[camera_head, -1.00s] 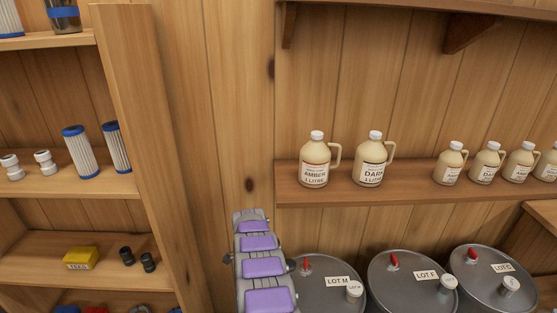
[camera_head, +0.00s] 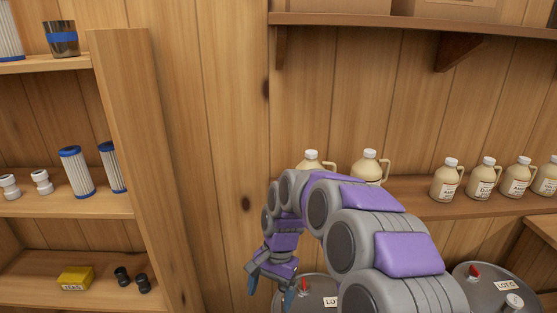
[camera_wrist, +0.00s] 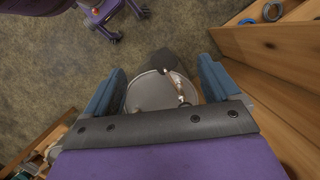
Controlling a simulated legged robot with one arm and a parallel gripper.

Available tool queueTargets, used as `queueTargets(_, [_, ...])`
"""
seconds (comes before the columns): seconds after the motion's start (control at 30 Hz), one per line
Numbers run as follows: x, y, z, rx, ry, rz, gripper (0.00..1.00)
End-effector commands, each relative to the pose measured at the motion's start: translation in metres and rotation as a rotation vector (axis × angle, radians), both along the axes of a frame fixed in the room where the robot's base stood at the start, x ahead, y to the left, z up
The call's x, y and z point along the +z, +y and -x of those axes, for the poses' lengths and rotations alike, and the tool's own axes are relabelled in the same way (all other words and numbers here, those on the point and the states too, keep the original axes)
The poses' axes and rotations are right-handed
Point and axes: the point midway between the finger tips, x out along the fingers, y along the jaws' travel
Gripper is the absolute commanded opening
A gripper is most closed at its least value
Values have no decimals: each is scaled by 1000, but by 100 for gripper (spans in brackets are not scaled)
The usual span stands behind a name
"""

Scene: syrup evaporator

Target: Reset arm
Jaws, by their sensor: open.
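My gripper (camera_head: 270,288) hangs low in front of the wooden wall, left of the drums, with its blue fingers pointing down. In the wrist view my gripper (camera_wrist: 160,85) shows its two fingers wide apart and nothing clamped between them. A round grey lid (camera_wrist: 150,92) lies below, between the fingers, with a dark shape and a small pale-and-brown item over it that I cannot identify. My arm arches across the right middle of the head view and hides parts of the jugs and drums.
A drum marked LOT C (camera_head: 480,285) stands at lower right. Left shelving holds filters (camera_head: 76,172) and a yellow box (camera_head: 75,278).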

Motion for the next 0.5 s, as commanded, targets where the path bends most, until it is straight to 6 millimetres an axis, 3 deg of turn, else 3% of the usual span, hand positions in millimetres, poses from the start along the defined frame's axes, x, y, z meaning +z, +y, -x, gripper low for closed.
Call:
queueTargets(0.2, [36, -32, 55, 136, -40, -11, 89])
queueTargets(0.5, [62, -84, 138, 290, -81, 4, 89])
